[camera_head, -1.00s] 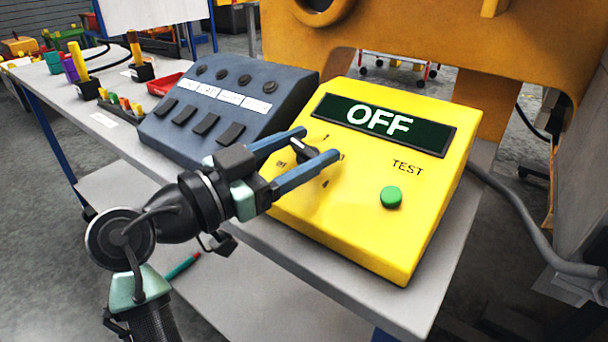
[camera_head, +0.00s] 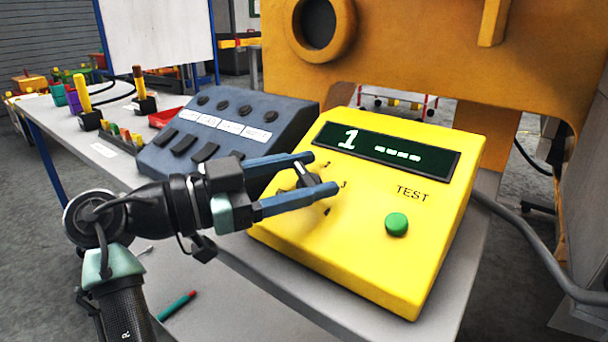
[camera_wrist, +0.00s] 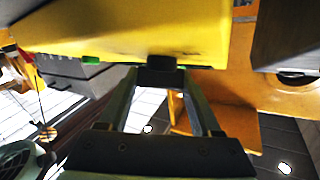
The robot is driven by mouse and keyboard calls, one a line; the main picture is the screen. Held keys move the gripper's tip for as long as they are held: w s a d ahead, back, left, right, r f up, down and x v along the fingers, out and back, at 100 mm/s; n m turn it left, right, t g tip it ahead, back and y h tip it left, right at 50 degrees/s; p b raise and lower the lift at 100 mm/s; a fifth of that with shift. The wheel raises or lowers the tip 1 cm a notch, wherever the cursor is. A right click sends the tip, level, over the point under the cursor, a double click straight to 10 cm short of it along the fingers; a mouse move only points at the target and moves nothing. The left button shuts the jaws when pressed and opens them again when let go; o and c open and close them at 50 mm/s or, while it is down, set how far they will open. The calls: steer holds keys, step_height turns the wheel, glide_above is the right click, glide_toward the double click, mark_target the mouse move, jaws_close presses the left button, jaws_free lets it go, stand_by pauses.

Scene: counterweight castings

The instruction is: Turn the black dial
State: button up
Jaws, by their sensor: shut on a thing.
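The black dial (camera_head: 303,174) is on the sloping face of the yellow tester box (camera_head: 373,285), left of the TEST label. The box's display (camera_head: 385,150) reads "1" followed by dashes. A green button (camera_head: 397,224) sits below TEST. My gripper (camera_head: 325,173) has its two blue-grey fingers on either side of the dial and is shut on it; the fingers partly hide the dial and its marks. In the wrist view the dial (camera_wrist: 160,75) shows dark between the fingertips, against the yellow box.
A blue-grey control box (camera_head: 225,130) with knobs and switches stands just left of the yellow box on the grey table. A large orange casting (camera_head: 420,60) rises behind. A grey cable (camera_head: 530,245) runs along the right. A red-tipped green pen (camera_head: 177,305) lies at lower left.

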steer(key=o, duration=1.4)
steer(key=p+v, duration=0.1)
steer(key=v, duration=1.2)
steer(key=shift+p, duration=0.35)
